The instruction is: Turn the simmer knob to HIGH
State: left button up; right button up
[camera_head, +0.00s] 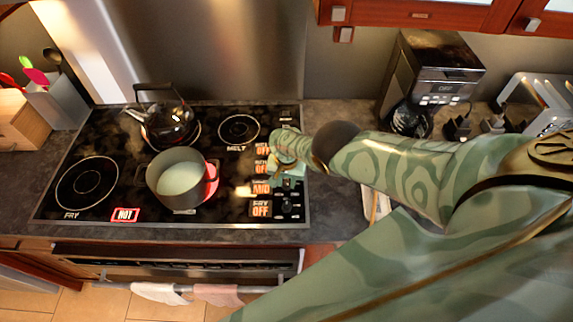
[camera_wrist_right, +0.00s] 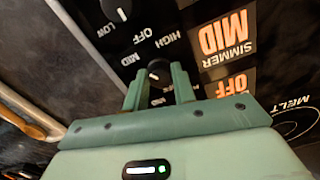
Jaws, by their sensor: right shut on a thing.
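The simmer knob (camera_wrist_right: 158,70) is a small black knob with a pale pointer mark. In the right wrist view it sits between the two green fingers of my right gripper (camera_wrist_right: 160,86), which is shut on it. HIGH and MID labels are printed around it. The display beside it (camera_wrist_right: 222,42) reads SIMMER MID in orange, and the same MID display shows in the head view (camera_head: 261,188). In the head view my right gripper (camera_head: 284,168) is over the control strip at the stove's right side and hides the knob. My left gripper is not in view.
Another knob (camera_wrist_right: 118,9) is close by, with its own display reading FRY OFF (camera_head: 261,208). A pot (camera_head: 180,182) stands on a glowing burner left of my gripper. A HOT sign (camera_head: 125,215) is lit. A coffee machine (camera_head: 432,70) stands at the back right.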

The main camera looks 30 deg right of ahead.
jog(key=m, duration=0.6)
jog(key=shift+m, duration=0.3)
jog(key=m, duration=0.5)
jog(key=shift+m, duration=0.4)
jog(key=shift+w+r, duration=0.1)
jog(key=o, duration=1)
